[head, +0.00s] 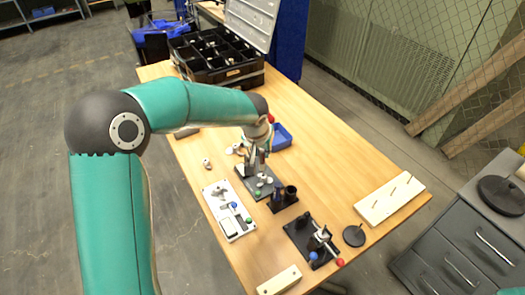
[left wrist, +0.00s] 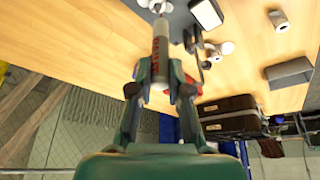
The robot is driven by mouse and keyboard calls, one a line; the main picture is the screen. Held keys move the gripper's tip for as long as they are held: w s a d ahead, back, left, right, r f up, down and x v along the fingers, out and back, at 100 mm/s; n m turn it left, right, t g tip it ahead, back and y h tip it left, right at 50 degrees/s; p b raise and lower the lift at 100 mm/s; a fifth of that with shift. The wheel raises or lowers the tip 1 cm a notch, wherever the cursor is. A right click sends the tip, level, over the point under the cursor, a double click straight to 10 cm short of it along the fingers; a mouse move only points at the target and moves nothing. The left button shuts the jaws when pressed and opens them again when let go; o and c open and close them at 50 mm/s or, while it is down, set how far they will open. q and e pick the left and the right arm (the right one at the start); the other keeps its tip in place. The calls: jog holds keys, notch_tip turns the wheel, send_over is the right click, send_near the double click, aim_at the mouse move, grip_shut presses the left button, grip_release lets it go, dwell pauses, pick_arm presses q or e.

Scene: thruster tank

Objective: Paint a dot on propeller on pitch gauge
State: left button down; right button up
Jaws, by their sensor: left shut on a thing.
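My left gripper (head: 258,150) is over the middle of the table. In the left wrist view my left gripper (left wrist: 158,88) is shut on a paint marker (left wrist: 160,50), silver with red lettering. The marker's tip points away from the gripper, close to a pale, rounded part (left wrist: 156,5) at the top edge. I cannot tell whether they touch. In the head view a dark grey plate (head: 264,190) with small pale parts, seemingly the pitch gauge with the propeller, lies under the gripper. The arm and gripper partly hide it. My right gripper is not in view.
A white board (head: 238,232) with coloured knobs is left of the plate, and a black cup holder (head: 285,198) is right. A black stand (head: 300,238) with a red-knobbed lever is nearer. A blue tray (head: 281,137) and black organiser case (head: 190,62) are behind.

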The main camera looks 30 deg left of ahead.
pick_arm(q)
jog(key=shift+f+b, duration=0.15)
jog(key=shift+b, duration=0.25)
dwell(0.8)
jog(key=shift+s+f+b, duration=0.15)
jog(key=shift+f+b, duration=0.3)
jog(key=shift+b, duration=0.2)
dwell(2.6)
jog(key=shift+r+p, duration=1.6)
jog(key=shift+r, duration=1.05)
